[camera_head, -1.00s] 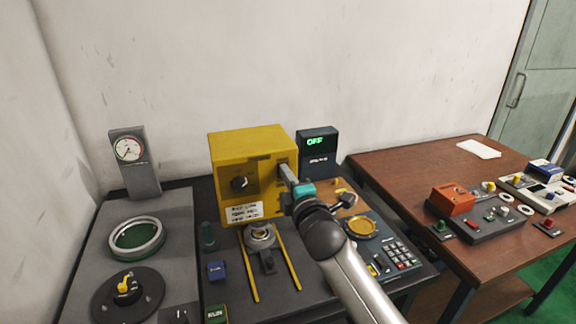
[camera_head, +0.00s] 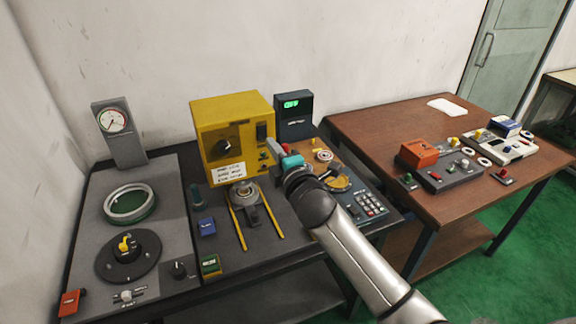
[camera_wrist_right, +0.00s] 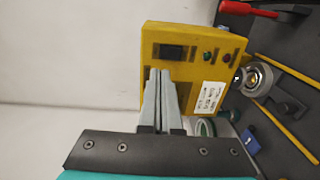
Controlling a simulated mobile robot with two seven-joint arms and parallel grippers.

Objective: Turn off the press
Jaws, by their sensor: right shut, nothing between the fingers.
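A dark display box (camera_head: 293,115) behind reads OFF in green. My right gripper (camera_head: 272,147) is shut and empty in front of the press's right side; its fingers also show in the wrist view (camera_wrist_right: 160,75). My left gripper is out of view.
A gauge (camera_head: 114,121), a green-centred ring (camera_head: 130,203) and a black dial plate (camera_head: 128,256) are on the left bench. A brown table (camera_head: 400,125) with control boxes stands at the right.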

